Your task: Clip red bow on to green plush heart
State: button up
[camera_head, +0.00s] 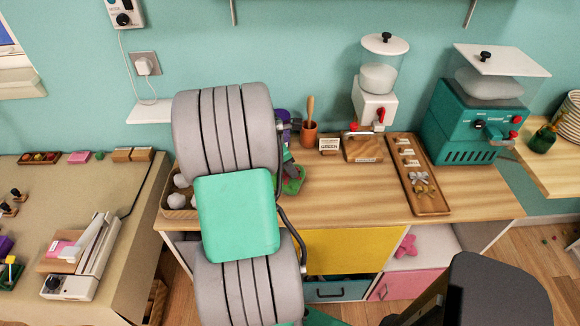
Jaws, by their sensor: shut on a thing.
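My arm, with large grey rounded links and a green block between them, fills the left middle of the view. It hides my gripper and whatever is at its end. A green thing (293,183) shows partly beside my arm on the wooden counter; I cannot tell whether it is the plush heart. A long wooden tray (432,205) on the counter holds small white labels and a silver bow and a gold-brown bow (424,189) near its front end. I see no red bow.
A small card reading GREEN (329,145) stands by a brown cup (309,134). A white-and-red dispenser (376,107) and a teal machine (478,120) stand at the back. The counter (350,205) is clear left of the tray. Another table (110,200) is at left.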

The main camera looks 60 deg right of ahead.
jog(key=shift+f, duration=0.1)
dwell(0.3)
jog(key=o, duration=0.9)
jog(key=v, duration=0.8)
jog(key=shift+p, duration=0.3)
notch_tip(320, 180, up, 9)
jog(key=p, duration=1.1)
send_over(281, 176)
jog(key=shift+f, duration=0.1)
